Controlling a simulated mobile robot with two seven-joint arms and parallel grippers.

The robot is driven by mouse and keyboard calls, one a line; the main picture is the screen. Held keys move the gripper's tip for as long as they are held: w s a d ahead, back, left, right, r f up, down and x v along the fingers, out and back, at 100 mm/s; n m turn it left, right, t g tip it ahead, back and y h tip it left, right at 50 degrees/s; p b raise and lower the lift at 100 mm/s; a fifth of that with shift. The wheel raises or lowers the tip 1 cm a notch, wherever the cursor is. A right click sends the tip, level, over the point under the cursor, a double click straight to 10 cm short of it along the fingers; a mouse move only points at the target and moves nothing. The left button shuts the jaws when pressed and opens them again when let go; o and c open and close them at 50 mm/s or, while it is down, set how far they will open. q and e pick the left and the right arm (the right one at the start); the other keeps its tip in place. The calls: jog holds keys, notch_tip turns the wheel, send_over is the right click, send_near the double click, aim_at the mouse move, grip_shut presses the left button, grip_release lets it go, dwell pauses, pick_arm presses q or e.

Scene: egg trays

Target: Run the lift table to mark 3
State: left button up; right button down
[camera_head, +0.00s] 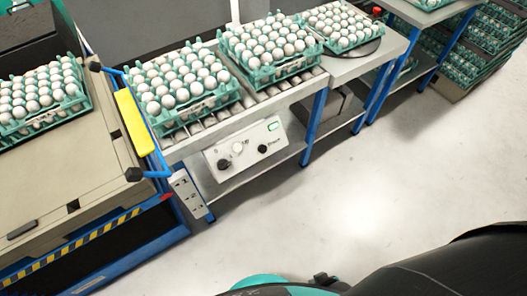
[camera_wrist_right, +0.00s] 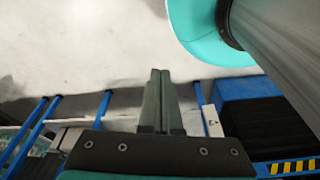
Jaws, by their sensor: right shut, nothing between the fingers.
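The lift table (camera_head: 75,190) stands at the left, with a pale top and a blue frame edged in yellow-black stripes. Its striped edge also shows in the right wrist view (camera_wrist_right: 290,167). A grey control box (camera_head: 189,193) with small buttons hangs at its right corner, below a blue handle bar with a yellow panel (camera_head: 131,122). A pale box shows in the right wrist view (camera_wrist_right: 212,122). My right gripper (camera_wrist_right: 160,73) is shut and empty, over bare floor in its wrist view. In the head view it is partly seen at the bottom (camera_head: 325,279), well away from the control box. No mark numbers are readable. My left gripper is out of view.
A teal egg tray (camera_head: 72,103) sits on the lift table. A roller conveyor (camera_head: 205,128) carries more egg trays and a panel (camera_head: 245,145) with dark knobs and a green display. Stacked trays (camera_head: 470,60) stand at the far right. The floor (camera_head: 350,190) in front is clear.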

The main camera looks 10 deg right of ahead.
jog(key=w+a+r+m+t+y+b, duration=0.15)
jog(key=w+m+t+b, duration=0.6)
jog(key=w, duration=1.65)
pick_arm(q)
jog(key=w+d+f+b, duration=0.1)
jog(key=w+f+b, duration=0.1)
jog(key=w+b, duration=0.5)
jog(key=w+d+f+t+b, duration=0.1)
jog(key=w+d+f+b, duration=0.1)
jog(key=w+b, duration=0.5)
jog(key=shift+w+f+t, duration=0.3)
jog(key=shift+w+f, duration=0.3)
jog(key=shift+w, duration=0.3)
pick_arm(e)
jog(key=w+r+m+t+h, duration=0.1)
jog(key=w+r+m+t, duration=0.5)
jog(key=w+r, duration=0.6)
notch_tip(320, 180, up, 2)
jog(key=shift+a+r+t, duration=0.1)
jog(key=shift+a+t, duration=0.35)
jog(key=shift+t, duration=0.5)
pick_arm(q)
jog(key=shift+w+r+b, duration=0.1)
jog(key=shift+b, duration=0.25)
pick_arm(e)
jog(key=shift+w, duration=0.1)
